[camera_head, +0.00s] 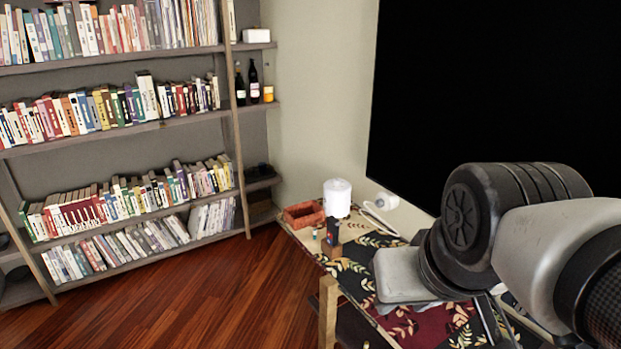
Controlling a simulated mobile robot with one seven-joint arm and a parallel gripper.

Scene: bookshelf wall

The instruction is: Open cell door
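I see no cell door that I can make out in the head view. My arm reaches in from the right edge, over a table (345,265) with a leaf-patterned cover. My gripper does not show; the arm's links hide part of the table. Thin dark shapes below the arm are too unclear to name.
A bookshelf (120,60) full of books fills the left. Bottles (253,82) stand on its side shelves. On the table are a white cylinder (337,197), a reddish open box (303,214) and a small dark item (332,231). A black panel (500,80) covers the wall. Wooden floor (210,295) is clear.

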